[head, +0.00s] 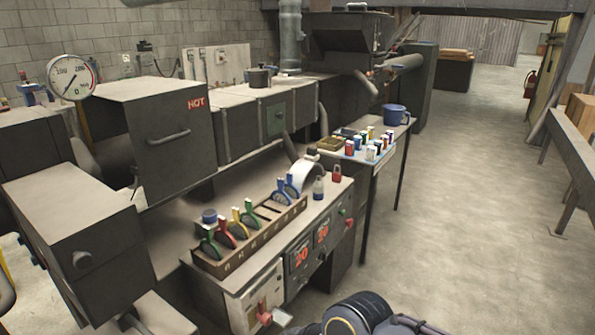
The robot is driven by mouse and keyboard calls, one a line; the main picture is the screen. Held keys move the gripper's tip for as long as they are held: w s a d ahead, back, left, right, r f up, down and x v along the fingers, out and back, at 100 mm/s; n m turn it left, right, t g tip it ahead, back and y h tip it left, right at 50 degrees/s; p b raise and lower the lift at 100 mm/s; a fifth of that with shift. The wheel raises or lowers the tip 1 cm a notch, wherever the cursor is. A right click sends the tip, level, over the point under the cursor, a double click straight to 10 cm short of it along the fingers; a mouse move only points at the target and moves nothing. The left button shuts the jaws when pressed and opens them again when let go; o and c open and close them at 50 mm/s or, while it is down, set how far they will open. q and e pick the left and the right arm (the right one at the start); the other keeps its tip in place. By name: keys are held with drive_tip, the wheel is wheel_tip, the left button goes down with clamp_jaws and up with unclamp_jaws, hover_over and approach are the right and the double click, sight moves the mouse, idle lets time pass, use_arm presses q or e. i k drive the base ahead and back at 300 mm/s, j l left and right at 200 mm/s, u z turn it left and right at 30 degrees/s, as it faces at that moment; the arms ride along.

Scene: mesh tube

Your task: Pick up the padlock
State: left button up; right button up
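A small red padlock (336,174) stands upright near the far right end of the top of a low control cabinet (240,275). A second small padlock-shaped item (319,188), grey-blue with a shackle, stands just in front of it and to its left. The two look close together but apart. Part of my own dark, rounded arm shows at the bottom edge, well in front of the cabinet. Neither gripper can be made out, and nothing is seen touching either padlock.
A wooden rack (252,240) with several coloured ring-handled tools stands on the cabinet, left of the padlocks. A white roll (304,177) is behind them. The floor to the right (470,220) is clear.

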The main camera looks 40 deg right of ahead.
sight(337, 176)
drive_tip(key=i+l+u, duration=0.1)
drive_tip(key=l+u, duration=0.25)
drive_tip(key=l, duration=0.65)
drive_tip(key=l+u, duration=0.35)
drive_tip(key=l, duration=0.65)
